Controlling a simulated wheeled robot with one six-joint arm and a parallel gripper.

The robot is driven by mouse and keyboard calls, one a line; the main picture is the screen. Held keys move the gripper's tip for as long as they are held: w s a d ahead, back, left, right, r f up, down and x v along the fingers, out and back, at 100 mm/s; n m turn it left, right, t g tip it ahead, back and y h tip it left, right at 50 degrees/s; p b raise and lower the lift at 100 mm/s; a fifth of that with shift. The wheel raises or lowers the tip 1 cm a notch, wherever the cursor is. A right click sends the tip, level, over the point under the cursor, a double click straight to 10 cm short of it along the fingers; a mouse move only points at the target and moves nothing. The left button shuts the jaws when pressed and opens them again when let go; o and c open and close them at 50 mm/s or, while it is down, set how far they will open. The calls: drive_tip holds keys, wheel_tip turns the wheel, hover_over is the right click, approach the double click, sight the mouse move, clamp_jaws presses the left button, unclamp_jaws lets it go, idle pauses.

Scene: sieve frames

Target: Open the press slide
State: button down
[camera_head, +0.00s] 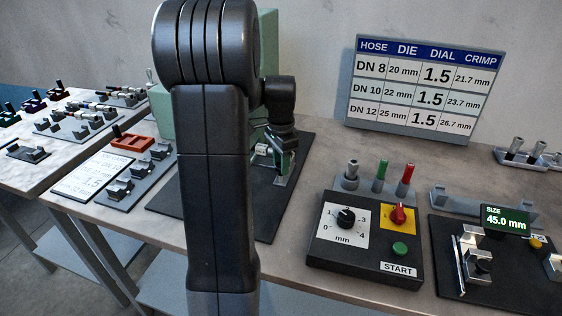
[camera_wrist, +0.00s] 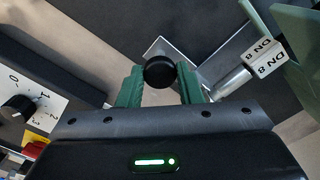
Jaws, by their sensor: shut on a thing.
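The press, a pale green body (camera_head: 268,35), stands on a dark base plate (camera_head: 262,215) and is largely hidden behind my arm. In the wrist view a round black knob (camera_wrist: 159,72) sits between the two green fingers of my gripper (camera_wrist: 160,86), which is shut on it. A light metal plate (camera_wrist: 160,50) lies just beyond the knob, likely the press slide. In the head view my gripper (camera_head: 283,168) is low over the base plate; the knob is not clear there. A metal hose fitting (camera_wrist: 232,80) with white DN 8 tags (camera_wrist: 263,57) is close by on the right.
A control box (camera_head: 365,240) with a dial, red switch and green START button stands right of the press. A rack of pins (camera_head: 380,185) is behind it, and a size gauge (camera_head: 505,220) is at far right. A job card (camera_head: 93,176) and holders are left.

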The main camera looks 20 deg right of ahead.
drive_tip(key=s+a, duration=0.3)
drive_tip(key=s, duration=0.1)
drive_tip(key=s+a, duration=0.3)
drive_tip(key=s, duration=0.1)
drive_tip(key=s+a+b, duration=0.1)
drive_tip(key=s+a, duration=0.3)
drive_tip(key=s, duration=0.1)
drive_tip(key=shift+s, duration=0.1)
drive_tip(key=c, duration=1)
unclamp_jaws()
wheel_tip(320, 180, up, 14)
drive_tip(key=shift+f+p, duration=0.1)
drive_tip(key=shift+p, duration=0.35)
